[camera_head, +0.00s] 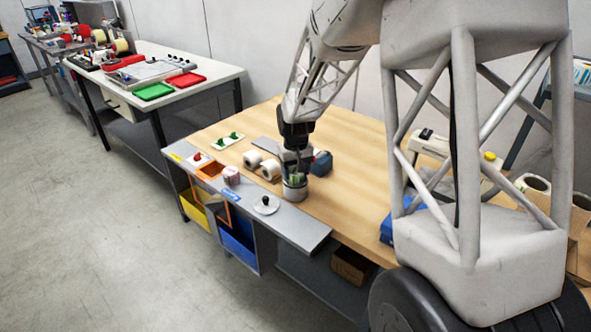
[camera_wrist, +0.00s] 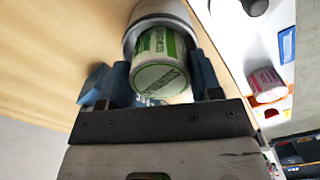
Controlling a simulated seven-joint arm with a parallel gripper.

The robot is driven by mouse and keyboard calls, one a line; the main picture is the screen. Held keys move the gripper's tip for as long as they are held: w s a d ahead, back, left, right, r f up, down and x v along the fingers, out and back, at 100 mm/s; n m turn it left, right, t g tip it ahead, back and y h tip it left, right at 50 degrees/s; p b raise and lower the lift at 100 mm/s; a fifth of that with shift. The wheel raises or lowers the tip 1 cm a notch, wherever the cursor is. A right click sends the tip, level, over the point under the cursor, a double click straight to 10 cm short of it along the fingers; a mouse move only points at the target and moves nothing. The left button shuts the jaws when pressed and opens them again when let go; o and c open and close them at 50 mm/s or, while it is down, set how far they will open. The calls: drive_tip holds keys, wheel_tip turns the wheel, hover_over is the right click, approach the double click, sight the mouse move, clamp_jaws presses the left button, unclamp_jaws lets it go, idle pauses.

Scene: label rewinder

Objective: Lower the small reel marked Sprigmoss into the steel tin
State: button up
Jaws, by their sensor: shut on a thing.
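The small reel (camera_wrist: 158,66) is white with green bands and green lettering too blurred to read surely. My gripper (camera_wrist: 160,84) is shut on it, one dark finger on each side. The reel's end faces the wrist camera. The steel tin (camera_wrist: 158,12) lies directly beyond the reel, its rim behind the reel's far end. In the head view the tin (camera_head: 295,193) stands upright near the bench's front edge, with my gripper (camera_head: 295,172) above it. A bit of the reel's green (camera_head: 295,179) shows at the tin's mouth. How deep it sits is hidden.
A round lid with a black knob (camera_head: 266,205) lies on the grey front strip. A pink reel (camera_head: 231,176) stands left of it. White rolls (camera_head: 268,170) lie left of the tin, and a dark blue object (camera_head: 321,163) is close behind it.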

drive_tip(key=o, duration=0.8)
drive_tip(key=shift+r, duration=0.1)
drive_tip(key=shift+r, duration=3.8)
drive_tip(key=s+d+r+m, duration=0.1)
drive_tip(key=s+d+r, duration=0.1)
drive_tip(key=s+r, duration=0.35)
drive_tip(key=s+d+r+t, duration=0.1)
drive_tip(key=s+d+r, duration=0.15)
drive_tip(key=s, duration=0.55)
drive_tip(key=s+d+r+m, duration=0.1)
drive_tip(key=s+d+r, duration=0.2)
drive_tip(key=s, duration=0.4)
drive_tip(key=shift+m+t, duration=0.6)
drive_tip(key=shift+t, duration=0.2)
drive_tip(key=s+d, duration=0.1)
drive_tip(key=s, duration=0.6)
drive_tip(key=s+d, duration=0.1)
drive_tip(key=s, duration=0.6)
drive_tip(key=s+d, duration=0.1)
drive_tip(key=s, duration=0.7)
drive_tip(key=shift+d, duration=0.4)
